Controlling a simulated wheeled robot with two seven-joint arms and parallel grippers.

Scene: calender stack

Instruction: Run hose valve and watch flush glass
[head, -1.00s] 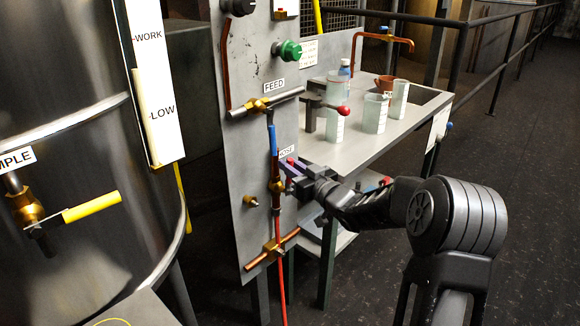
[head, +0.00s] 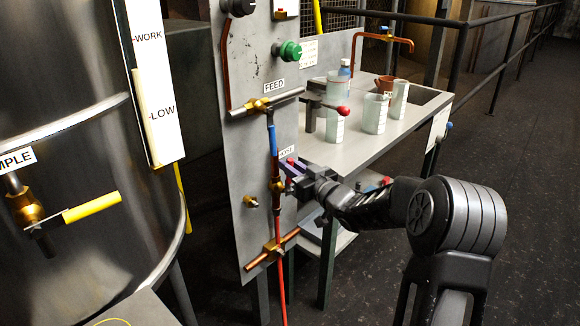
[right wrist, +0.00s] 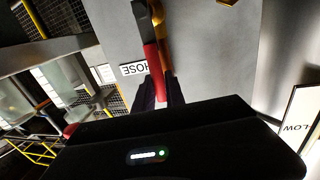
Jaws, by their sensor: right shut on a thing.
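The hose valve (head: 277,185) is a brass fitting on the pipe that runs down the grey panel, below the HOSE label (head: 286,153). Its red handle (right wrist: 152,70) shows in the right wrist view between the finger tips. My right gripper (head: 290,172) is shut on this handle, in front of the panel; the fingers partly hide it in the head view. A red hose (head: 282,285) hangs below the lower brass fitting (head: 270,248). I cannot tell which part is the flush glass. My left gripper is not in view.
A bench (head: 375,150) right of the panel holds several clear vessels, including a beaker (head: 375,113), and a red-ended clamp (head: 343,111). The steel tank (head: 70,110) stands left with a yellow-handled SAMPLE valve (head: 90,208). The FEED valve (head: 265,105) is above. Open floor lies right.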

